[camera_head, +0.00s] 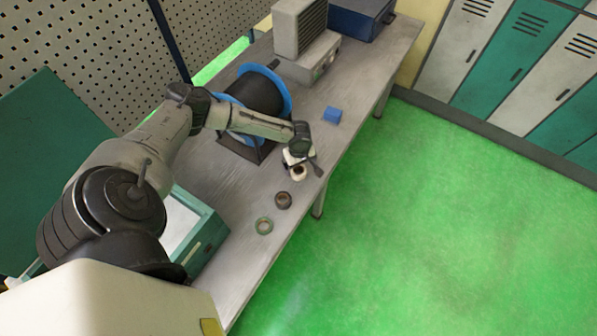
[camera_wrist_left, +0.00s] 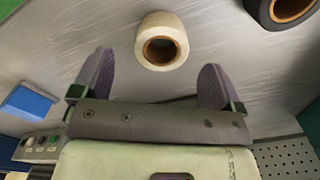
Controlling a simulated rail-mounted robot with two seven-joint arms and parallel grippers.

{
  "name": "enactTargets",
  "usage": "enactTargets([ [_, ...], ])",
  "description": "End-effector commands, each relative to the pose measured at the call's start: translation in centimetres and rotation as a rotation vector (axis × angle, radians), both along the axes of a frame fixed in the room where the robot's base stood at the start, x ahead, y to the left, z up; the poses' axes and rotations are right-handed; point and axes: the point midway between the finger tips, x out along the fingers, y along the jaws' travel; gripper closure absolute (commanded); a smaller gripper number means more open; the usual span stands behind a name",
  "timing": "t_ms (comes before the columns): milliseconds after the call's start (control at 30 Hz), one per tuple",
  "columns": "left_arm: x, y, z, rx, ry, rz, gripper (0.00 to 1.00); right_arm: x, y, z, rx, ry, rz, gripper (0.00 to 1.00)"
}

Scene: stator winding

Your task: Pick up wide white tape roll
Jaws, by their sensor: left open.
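The wide white tape roll (camera_wrist_left: 161,41) stands on the workbench with its brown core facing up in the left wrist view. In the head view the white roll (camera_head: 299,172) shows just below my left gripper (camera_head: 303,166), partly covered by it. My left gripper (camera_wrist_left: 158,88) is open in the left wrist view, its two dark fingers spread wide. The roll lies ahead of the fingertips, roughly centred between them, and is not gripped. My right gripper is in neither view.
A dark tape roll (camera_head: 283,200) and a thin green roll (camera_head: 264,226) lie nearer on the bench (camera_head: 240,262). A blue block (camera_head: 332,114) lies beyond the gripper. A blue-flanged cable spool (camera_head: 286,92) stands behind my left arm. The bench edge is close on the right.

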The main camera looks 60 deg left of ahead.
Motion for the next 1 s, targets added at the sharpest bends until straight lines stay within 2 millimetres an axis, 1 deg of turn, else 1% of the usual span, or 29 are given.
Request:
enactTargets([
  [200,-0.2,0.1,-3.0,0.0,0.002,0.0,0.08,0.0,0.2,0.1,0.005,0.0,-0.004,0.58],
  [300,-0.2,0.0,-4.0,-0.001,0.001,0.001,0.08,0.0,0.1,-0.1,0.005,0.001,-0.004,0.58],
  [433,-0.2,0.1,-4.6,0.0,0.001,0.0,0.08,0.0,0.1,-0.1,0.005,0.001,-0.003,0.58],
  [667,-0.2,0.1,-4.7,0.0,0.0,-0.001,0.08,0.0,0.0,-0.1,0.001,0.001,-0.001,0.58],
  [767,-0.2,0.1,-4.7,0.0,0.0,-0.001,0.15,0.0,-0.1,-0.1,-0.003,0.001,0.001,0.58],
  [1000,-0.2,0.1,-4.7,0.0,0.001,0.0,0.38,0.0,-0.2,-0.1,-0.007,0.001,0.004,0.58],
])
